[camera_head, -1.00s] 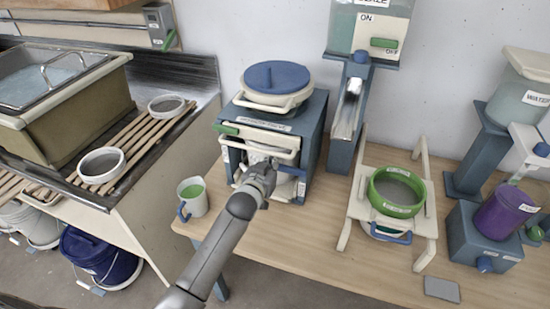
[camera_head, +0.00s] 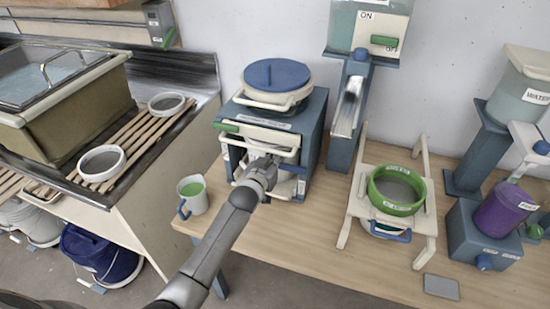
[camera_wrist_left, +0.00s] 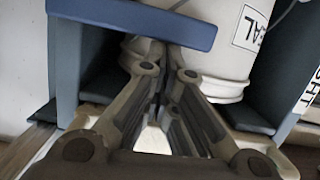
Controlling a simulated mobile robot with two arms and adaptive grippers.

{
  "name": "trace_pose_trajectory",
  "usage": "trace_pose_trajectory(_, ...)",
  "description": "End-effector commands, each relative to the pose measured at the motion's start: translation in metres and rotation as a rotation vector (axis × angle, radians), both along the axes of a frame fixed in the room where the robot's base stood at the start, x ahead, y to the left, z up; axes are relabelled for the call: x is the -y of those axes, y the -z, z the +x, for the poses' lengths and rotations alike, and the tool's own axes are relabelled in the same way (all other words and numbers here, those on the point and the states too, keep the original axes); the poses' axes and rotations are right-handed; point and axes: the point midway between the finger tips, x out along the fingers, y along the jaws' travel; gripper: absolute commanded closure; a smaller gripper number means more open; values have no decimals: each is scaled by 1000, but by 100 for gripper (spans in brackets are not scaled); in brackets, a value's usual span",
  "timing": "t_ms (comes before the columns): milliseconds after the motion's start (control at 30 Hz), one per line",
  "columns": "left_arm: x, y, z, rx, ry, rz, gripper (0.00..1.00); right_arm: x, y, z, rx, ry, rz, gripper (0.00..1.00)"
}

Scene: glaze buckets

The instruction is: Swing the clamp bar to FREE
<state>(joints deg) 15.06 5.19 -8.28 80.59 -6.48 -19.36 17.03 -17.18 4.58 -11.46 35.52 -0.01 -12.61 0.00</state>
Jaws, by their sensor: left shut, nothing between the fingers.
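The blue machine (camera_head: 311,130) has a round blue lid on top. A cream bar (camera_head: 262,139) with a green left end (camera_head: 228,127) runs across its front; I take this to be the clamp bar, but its label is too small to read. My left gripper (camera_head: 265,162) is at the machine's front, just below the bar; whether they touch is unclear. In the left wrist view its fingers (camera_wrist_left: 163,82) are shut and empty, pointing at a cream bucket (camera_wrist_left: 222,40) with a partly hidden label. A blue bar (camera_wrist_left: 130,20) crosses above the fingertips. My right gripper is out of view.
A mug of green liquid (camera_head: 192,194) stands left of the machine, close to my left arm. A green ring-shaped sieve (camera_head: 397,190) sits on a cream stand at right. A purple bucket (camera_head: 505,209) is farther right. The table's front middle is clear.

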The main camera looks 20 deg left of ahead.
Motion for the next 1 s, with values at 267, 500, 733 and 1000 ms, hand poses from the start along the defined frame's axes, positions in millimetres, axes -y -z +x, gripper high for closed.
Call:
trace_pose_trajectory(267,-2,5,0,-2,0,-41,100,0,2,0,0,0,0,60)
trace_pose_trajectory(500,-6,15,0,-6,-1,-140,100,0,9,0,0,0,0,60)
trace_pose_trajectory(733,-10,38,0,-13,-1,-333,100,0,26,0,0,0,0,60)
trace_pose_trajectory(1000,-9,65,0,-20,0,-592,100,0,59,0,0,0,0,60)
